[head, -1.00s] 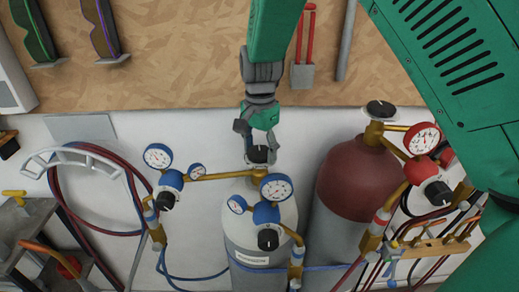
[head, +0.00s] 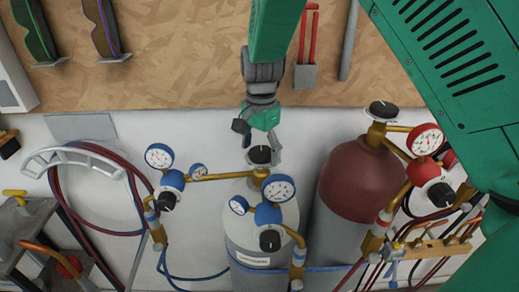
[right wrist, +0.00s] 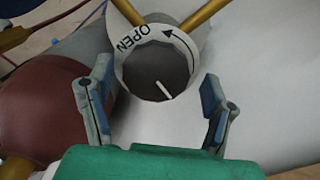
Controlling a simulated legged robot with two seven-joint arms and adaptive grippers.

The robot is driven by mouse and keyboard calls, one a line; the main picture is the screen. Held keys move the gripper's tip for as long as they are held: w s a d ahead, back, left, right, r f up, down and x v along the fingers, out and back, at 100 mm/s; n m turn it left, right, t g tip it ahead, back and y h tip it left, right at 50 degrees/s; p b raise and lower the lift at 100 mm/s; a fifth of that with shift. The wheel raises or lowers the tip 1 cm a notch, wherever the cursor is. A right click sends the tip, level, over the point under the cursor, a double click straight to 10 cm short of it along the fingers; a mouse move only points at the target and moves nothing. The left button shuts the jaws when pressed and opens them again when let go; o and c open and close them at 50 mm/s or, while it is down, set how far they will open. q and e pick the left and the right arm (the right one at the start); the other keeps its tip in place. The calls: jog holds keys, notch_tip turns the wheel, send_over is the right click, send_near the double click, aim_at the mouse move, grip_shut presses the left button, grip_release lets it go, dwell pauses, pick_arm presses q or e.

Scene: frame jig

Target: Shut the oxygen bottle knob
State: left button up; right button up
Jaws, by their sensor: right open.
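The oxygen bottle (head: 262,225) is the pale grey cylinder with blue-rimmed gauges in the head view. Its dark round knob (head: 259,156) sits on top. In the right wrist view the knob (right wrist: 155,72) has a white ring marked OPEN with an arrow, and a white line on its dark face. My right gripper (head: 260,140) is just above the knob in the head view. In the right wrist view its fingers (right wrist: 157,105) are spread, one to each side below the knob, with nothing between them. My left gripper is out of view.
A dark red bottle (head: 357,180) with its own knob (head: 384,110) and red gauges stands to the right. Blue gauges (head: 278,187) and brass pipes (head: 228,176) are close around the oxygen knob. Hoses (head: 62,200) hang on the left wall.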

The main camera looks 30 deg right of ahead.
aim_at(260, 150)
notch_tip(260, 150, up, 12)
dwell(0.5)
jog(key=shift+w, duration=0.1)
